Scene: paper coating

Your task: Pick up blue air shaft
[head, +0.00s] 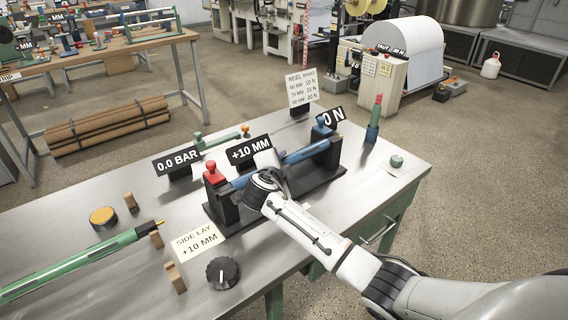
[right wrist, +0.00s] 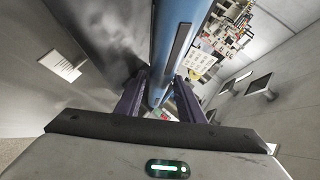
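The blue air shaft (head: 306,152) lies across a black stand (head: 232,222) on the metal table, with its far end to the right. My right gripper (head: 266,172) is over the shaft's middle, reaching in from the lower right. In the right wrist view, the blue shaft (right wrist: 170,45) with a dark strip along it runs between the two fingers of my right gripper (right wrist: 162,82). The fingers stand close on either side of it; whether both press on it cannot be told. My left gripper is not in view.
A green shaft (head: 85,262) rests on wooden supports at the left. A black knob (head: 222,273), a side lay card (head: 196,241) and signs reading 0.0 BAR (head: 177,162) and +10 MM (head: 250,151) are nearby. A red-topped post (head: 374,119) stands at the table's right.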

